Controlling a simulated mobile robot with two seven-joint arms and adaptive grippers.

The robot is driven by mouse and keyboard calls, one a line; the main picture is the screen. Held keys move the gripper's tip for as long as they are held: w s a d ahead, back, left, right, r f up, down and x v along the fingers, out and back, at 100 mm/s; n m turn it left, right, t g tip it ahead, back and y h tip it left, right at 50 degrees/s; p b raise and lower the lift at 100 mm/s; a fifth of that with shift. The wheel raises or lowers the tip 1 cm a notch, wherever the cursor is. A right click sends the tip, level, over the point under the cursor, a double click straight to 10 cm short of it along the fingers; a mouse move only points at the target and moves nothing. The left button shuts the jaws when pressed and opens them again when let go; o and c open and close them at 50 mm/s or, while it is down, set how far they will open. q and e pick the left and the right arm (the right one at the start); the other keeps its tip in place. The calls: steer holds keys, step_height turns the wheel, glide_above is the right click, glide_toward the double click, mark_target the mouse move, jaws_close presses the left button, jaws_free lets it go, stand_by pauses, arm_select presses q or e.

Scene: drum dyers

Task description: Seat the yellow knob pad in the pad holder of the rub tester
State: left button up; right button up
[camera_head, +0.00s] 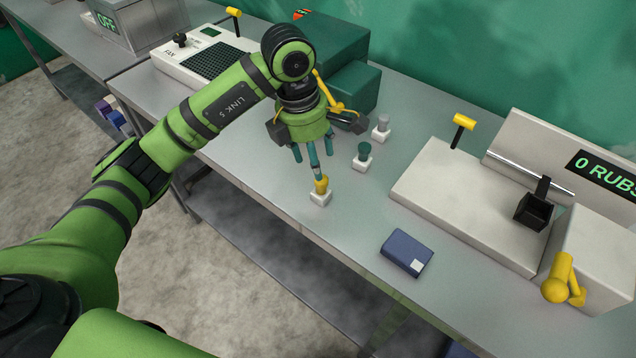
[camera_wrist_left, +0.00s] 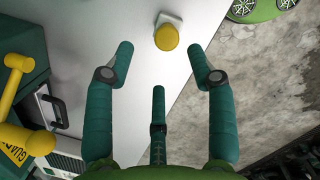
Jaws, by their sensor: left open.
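The yellow knob pad (camera_head: 321,186) stands upright on the steel bench, a yellow knob on a white block. My left gripper (camera_head: 313,162) is just above it with fingers pointing down, one finger overlapping the knob in the head view. In the left wrist view the pad's knob (camera_wrist_left: 166,37) lies beyond the open fingertips (camera_wrist_left: 160,58), with nothing between them. The rub tester (camera_head: 460,195) is a pale machine at the right, reading "0 RUBS". A black open-topped box on its arm, apparently the pad holder (camera_head: 533,211), looks empty. My right gripper is not in view.
A teal-knobbed pad (camera_head: 363,155) and a grey-knobbed pad (camera_head: 381,127) stand behind and right of the yellow one. A blue box (camera_head: 406,252) lies near the front edge. Green equipment (camera_head: 348,85) stands behind my gripper.

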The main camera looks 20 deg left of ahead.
mark_target(321, 189)
arm_select(q)
steer(key=f+p, duration=0.1)
steer(key=f, duration=0.1)
steer(key=d+f+p, duration=0.1)
steer(key=f, duration=0.1)
steer(key=f+p, duration=0.1)
steer(key=shift+s+d+f, duration=0.25)
steer(key=shift+f, duration=0.65)
jaws_close()
